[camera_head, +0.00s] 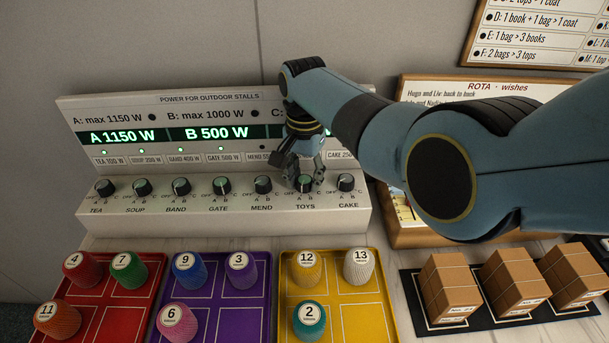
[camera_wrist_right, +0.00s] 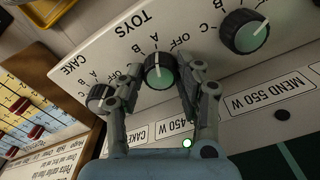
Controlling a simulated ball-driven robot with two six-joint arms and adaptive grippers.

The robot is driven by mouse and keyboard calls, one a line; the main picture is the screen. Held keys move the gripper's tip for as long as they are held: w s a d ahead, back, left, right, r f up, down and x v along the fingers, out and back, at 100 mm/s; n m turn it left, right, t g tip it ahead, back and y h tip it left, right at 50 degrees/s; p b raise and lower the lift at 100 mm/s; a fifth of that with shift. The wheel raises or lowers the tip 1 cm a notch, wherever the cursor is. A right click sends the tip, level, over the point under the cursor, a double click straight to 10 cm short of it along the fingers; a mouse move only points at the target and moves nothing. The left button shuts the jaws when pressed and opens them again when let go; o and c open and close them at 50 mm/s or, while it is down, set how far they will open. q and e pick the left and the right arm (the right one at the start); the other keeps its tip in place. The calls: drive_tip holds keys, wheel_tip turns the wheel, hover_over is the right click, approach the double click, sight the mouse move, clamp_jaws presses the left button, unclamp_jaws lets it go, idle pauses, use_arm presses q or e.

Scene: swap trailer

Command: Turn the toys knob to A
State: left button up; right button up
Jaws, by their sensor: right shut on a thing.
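The toys knob (camera_head: 305,184) is a dark round dial with a greenish face, second from right in the row on the sloped white panel. In the right wrist view the toys knob (camera_wrist_right: 158,71) sits between the fingers of my right gripper (camera_wrist_right: 157,87). The fingers are shut on its sides. In the head view my right gripper (camera_head: 304,177) reaches down over the knob. My left gripper is in neither view.
The mend knob (camera_head: 263,185) and cake knob (camera_head: 346,183) stand close on either side. The display (camera_head: 125,136) reads A 1150 W and B 500 W; my arm hides C. Brown boxes (camera_head: 450,287) stand at right.

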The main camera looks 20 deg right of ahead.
sight(305, 179)
drive_tip(key=shift+w, duration=0.1)
drive_tip(key=o, duration=1.1)
drive_tip(key=shift+o, duration=0.2)
drive_tip(key=shift+r, duration=0.1)
wheel_tip(305, 179, up, 12)
